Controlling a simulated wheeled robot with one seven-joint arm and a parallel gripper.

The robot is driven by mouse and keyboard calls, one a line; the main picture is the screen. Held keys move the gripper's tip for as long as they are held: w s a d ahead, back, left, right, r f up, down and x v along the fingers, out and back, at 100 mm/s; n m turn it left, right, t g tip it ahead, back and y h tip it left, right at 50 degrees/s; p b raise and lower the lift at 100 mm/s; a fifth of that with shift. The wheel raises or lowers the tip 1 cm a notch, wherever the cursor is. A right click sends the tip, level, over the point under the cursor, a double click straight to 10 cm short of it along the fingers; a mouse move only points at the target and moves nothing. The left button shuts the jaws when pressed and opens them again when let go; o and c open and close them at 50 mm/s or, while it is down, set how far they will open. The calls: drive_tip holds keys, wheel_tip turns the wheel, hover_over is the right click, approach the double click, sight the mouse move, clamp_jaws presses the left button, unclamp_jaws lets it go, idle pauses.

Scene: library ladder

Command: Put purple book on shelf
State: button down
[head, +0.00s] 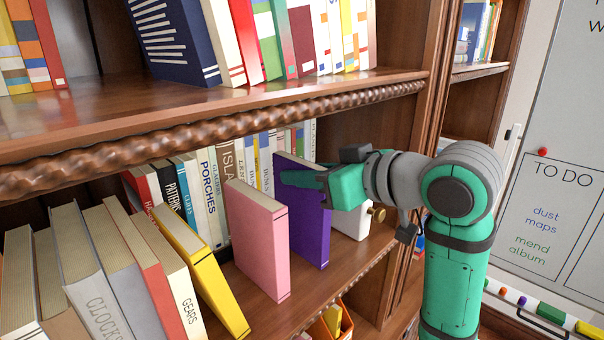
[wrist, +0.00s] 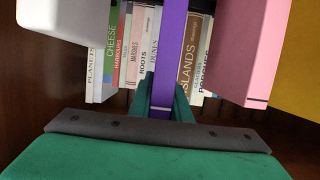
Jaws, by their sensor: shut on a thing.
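The purple book (head: 308,222) stands upright on the lower shelf (head: 262,290), just right of a pink book (head: 257,238), with a gap between them. My gripper (head: 318,180) reaches in from the right and is shut on the upper part of the purple book. In the wrist view the purple book (wrist: 169,60) runs between my green fingers (wrist: 163,100). The pink book (wrist: 245,50) stands to its right there. The head view does not clearly show whether the purple book's bottom touches the shelf.
A white object (head: 351,220) with a brass knob stands close right of the purple book. A yellow book (head: 200,270) leans at the left. A back row of books (head: 205,185) stands behind. The upper shelf's carved edge (head: 220,122) hangs above my gripper.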

drive_tip(key=c, duration=2.1)
unclamp_jaws()
drive_tip(key=shift+f, duration=0.15)
drive_tip(key=o, duration=0.5)
drive_tip(key=shift+c, duration=0.2)
